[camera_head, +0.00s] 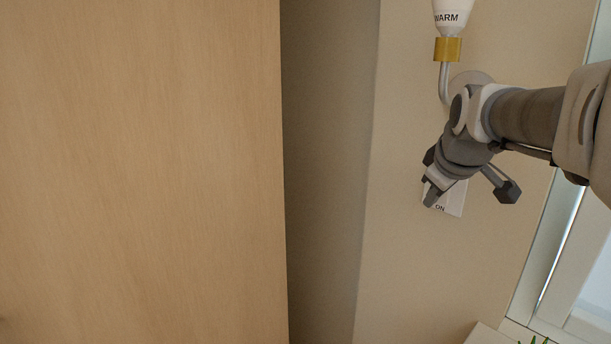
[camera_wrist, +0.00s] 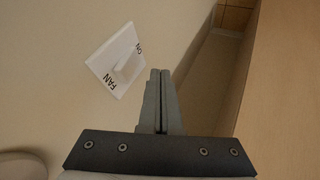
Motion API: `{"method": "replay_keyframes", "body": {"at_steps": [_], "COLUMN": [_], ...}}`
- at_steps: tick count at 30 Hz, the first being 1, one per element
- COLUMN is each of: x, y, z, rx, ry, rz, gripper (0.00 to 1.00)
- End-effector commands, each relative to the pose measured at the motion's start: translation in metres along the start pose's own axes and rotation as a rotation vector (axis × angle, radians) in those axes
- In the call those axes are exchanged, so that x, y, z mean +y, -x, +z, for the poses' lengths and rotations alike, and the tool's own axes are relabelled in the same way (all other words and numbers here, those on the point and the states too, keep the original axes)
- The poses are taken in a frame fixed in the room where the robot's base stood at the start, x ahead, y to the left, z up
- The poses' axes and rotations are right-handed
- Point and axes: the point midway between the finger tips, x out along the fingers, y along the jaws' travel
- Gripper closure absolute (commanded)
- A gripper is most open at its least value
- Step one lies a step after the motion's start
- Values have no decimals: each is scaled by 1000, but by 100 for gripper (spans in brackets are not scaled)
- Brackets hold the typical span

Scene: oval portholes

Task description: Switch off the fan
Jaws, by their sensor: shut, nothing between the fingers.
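The fan switch (camera_wrist: 116,60) is a white square plate on the beige wall, marked "FAN" and "ON", with a raised rocker in its middle. It shows tilted in the wrist view, to the upper left of my gripper (camera_wrist: 158,75). In the head view my gripper (camera_head: 430,196) is in front of the switch plate (camera_head: 453,200) and covers most of it; only the lower part with "ON" shows. My gripper is shut and empty. In the wrist view the fingertips are beside the plate, with a gap in the picture; whether they touch the wall I cannot tell.
A wall lamp (camera_head: 447,50) marked "WARM", with a brass collar, is above the switch. A large wooden panel (camera_head: 140,170) fills the left of the head view. A window frame (camera_head: 550,250) is at the right. Bare wall lies below the switch.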

Motion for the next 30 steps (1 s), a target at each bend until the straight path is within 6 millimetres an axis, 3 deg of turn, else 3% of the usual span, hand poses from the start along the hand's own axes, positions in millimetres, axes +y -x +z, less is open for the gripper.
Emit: {"method": "replay_keyframes", "body": {"at_steps": [1, 7, 30], "x": [11, 27, 39], "y": [0, -6, -10], "z": [-2, -3, -4], "rx": [0, 1, -24], "ry": [-4, -2, -39], "rz": [4, 3, -80], "gripper": [100, 100, 100]}}
